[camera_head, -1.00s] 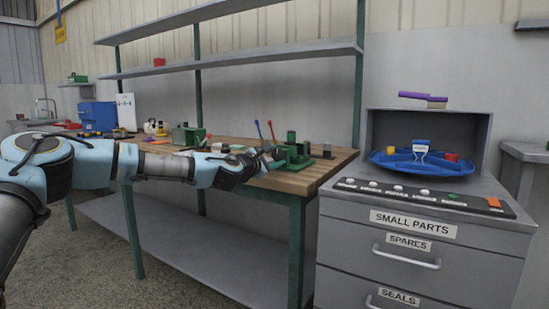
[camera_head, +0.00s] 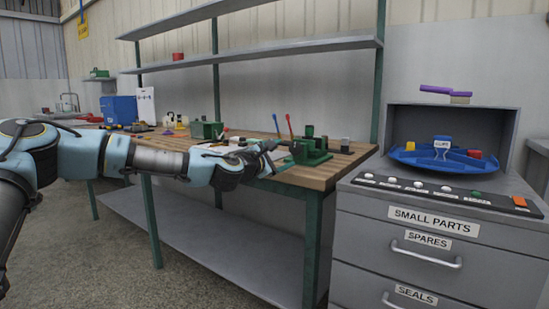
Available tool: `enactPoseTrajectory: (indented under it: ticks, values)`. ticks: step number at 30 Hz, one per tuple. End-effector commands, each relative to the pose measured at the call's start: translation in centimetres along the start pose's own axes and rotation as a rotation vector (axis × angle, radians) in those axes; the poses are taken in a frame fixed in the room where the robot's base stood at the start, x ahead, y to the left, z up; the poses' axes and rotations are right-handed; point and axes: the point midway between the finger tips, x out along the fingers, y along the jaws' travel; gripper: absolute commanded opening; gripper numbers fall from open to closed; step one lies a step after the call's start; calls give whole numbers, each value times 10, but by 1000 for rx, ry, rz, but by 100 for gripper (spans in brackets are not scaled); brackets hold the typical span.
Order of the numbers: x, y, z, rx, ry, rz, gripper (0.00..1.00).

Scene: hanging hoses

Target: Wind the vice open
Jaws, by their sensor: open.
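The green vice (camera_head: 310,152) stands on the front right part of the wooden workbench (camera_head: 325,175). Its screw handle is too small to make out, partly behind my gripper. My gripper (camera_head: 272,152) is at the end of the outstretched blue and grey arm, just left of the vice at about its height. It is open, though its fingers are small and dark here. I cannot tell whether it touches the vice.
A red and a blue upright handle (camera_head: 289,126) rise behind the vice. A dark small block (camera_head: 345,145) stands right of it. A green box (camera_head: 207,130) sits further left. A grey drawer cabinet (camera_head: 432,235) with a blue tray (camera_head: 445,160) stands close right of the bench.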

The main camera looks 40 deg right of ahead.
Motion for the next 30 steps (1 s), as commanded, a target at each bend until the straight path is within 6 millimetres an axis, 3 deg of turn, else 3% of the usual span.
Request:
enactPoseTrajectory:
  ticks: [3,9,27,30]
  values:
    - [-22,0,-1,0,1,0,86]
    - [-42,0,0,0,-1,-1,86]
    - [-45,0,0,0,0,-1,86]
    - [-47,-9,-2,33,3,-27,86]
